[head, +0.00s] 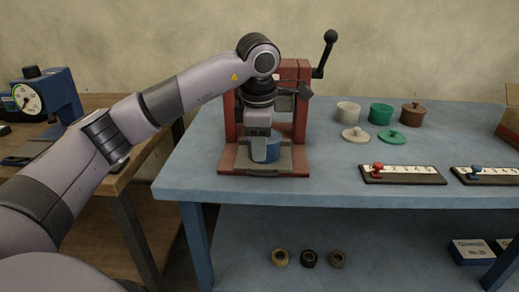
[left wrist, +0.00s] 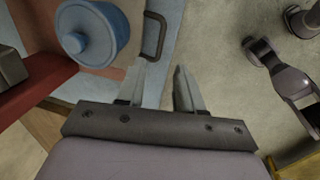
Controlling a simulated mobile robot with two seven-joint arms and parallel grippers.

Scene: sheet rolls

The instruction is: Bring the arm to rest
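My left arm reaches in from the left in the head view. Its gripper (head: 258,130) points down in front of the red press and overlaps the blue lidded pot (head: 266,149) in the picture. In the left wrist view the gripper (left wrist: 161,72) has its two fingers apart with nothing between them. The blue pot (left wrist: 93,35) stands to the left of the fingers there, lid and knob showing, apart from them. My right gripper does not show clearly in either view.
The red press (head: 230,125) with a black-knobbed lever stands on the blue table (head: 330,190). Several small pots (head: 381,114), two lids and two number boards (head: 403,175) lie to the right. A blue dial device (head: 55,95) stands on the wooden table at left.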

